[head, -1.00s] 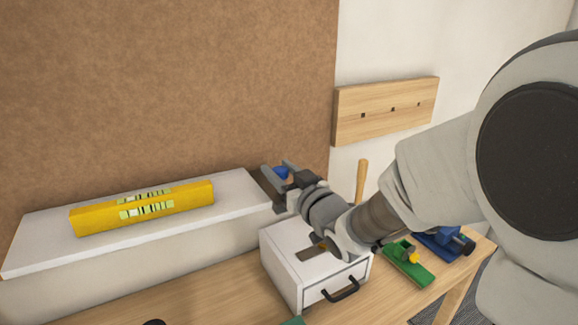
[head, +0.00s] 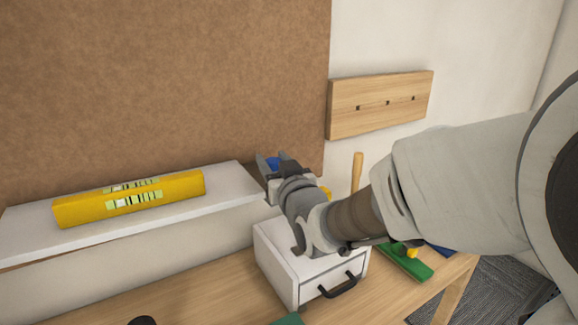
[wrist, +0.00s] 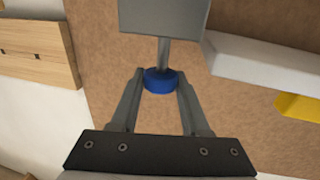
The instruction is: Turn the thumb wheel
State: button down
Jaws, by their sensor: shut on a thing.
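The blue thumb wheel (wrist: 160,81) sits at the end of a grey stem (wrist: 177,52) that runs to a grey block (wrist: 165,16) in the wrist view. My gripper (wrist: 160,76) has one finger on each side of the wheel and is shut on it. In the head view my gripper (head: 271,164) is just right of the white shelf's end, with a bit of the blue wheel showing between its fingers. The stem and block are not clear in the head view.
A yellow spirit level (head: 130,200) lies on the white shelf (head: 225,196). Below my wrist a white drawer box (head: 275,262) with a black handle stands on the wooden bench (head: 215,303). A green tool (head: 415,272) lies right of it. A wooden board (head: 380,105) hangs on the wall.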

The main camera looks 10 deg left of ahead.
jog(key=shift+a+m+t+h+b, duration=0.1)
jog(key=shift+m+t+h+b, duration=0.75)
jog(key=shift+h, duration=0.75)
jog(key=shift+m+h+p, duration=0.8)
jog(key=shift+m+h, duration=0.45)
jog(key=shift+h, duration=0.45)
jog(key=m+h+p, duration=0.1)
jog(key=m+h, duration=0.1)
jog(key=h, duration=0.1)
jog(key=m+h+p, duration=0.1)
jog(key=h+p, duration=0.1)
jog(key=h, duration=0.1)
jog(key=shift+r+m, duration=0.1)
jog(key=shift+m, duration=0.3)
jog(key=m+g+h+p, duration=0.1)
jog(key=m+h, duration=0.1)
jog(key=h, duration=0.1)
jog(key=shift+g+p, duration=0.25)
jog(key=shift+p, duration=0.05)
jog(key=shift+d+m+g+h, duration=0.2)
jog(key=shift+m+g+h, duration=0.1)
jog(key=shift+m+h, duration=0.4)
